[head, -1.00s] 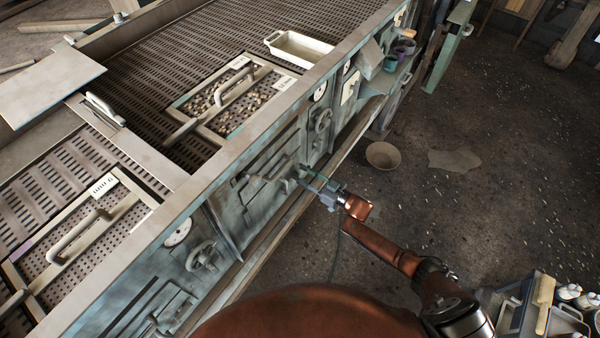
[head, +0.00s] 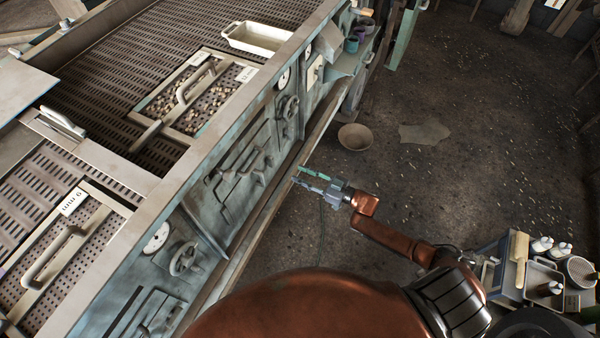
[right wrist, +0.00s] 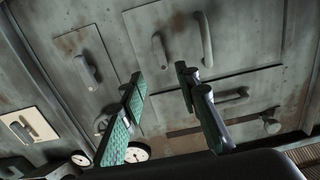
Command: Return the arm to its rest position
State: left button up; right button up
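My right gripper (head: 302,177) is in front of the machine's side, apart from it, in the head view. Its two green-padded fingers are spread apart with nothing between them, as the right wrist view (right wrist: 160,105) also shows. The right arm (head: 395,240) reaches forward from the lower right, bent at the elbow. The machine's grey-green side panel (head: 240,190) with its handles faces the gripper; the panel also fills the right wrist view (right wrist: 110,50). My left gripper is not in view.
A bowl (head: 355,137) lies on the floor beyond the gripper. A cart with a tray and bottles (head: 520,285) stands at the lower right, close to my right arm. A ledge (head: 290,185) runs along the machine's base. The floor at the right is mostly clear.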

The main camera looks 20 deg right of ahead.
jog(key=s+d+f+m+g+h, duration=0.1)
jog(key=s+d+f+m+h, duration=0.2)
jog(key=f, duration=0.6)
jog(key=s+d+f+h, duration=0.2)
jog(key=d+f+h, duration=0.15)
jog(key=f, duration=0.45)
jog(key=s+d+f+m+g+h, duration=0.1)
jog(key=s+d+f+g+h, duration=0.15)
jog(key=s+f, duration=0.6)
jog(key=s+d+f+m+g+h, duration=0.1)
jog(key=s+d+f+g, duration=0.15)
jog(key=s+f, duration=0.6)
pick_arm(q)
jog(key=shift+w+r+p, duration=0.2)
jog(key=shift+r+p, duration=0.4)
pick_arm(e)
jog(key=s+a+f+g, duration=0.1)
jog(key=s+f, duration=0.4)
jog(key=s, duration=0.7)
jog(key=s+a+f+g, duration=0.2)
jog(key=s+f+g, duration=0.2)
jog(key=s, duration=0.9)
jog(key=s+a+f+m+g+h, duration=0.1)
jog(key=s+f, duration=0.5)
jog(key=s, duration=0.7)
jog(key=shift+a+f+g, duration=0.35)
jog(key=shift+a+g, duration=0.05)
jog(key=shift+g, duration=0.5)
jog(key=shift+w, duration=0.1)
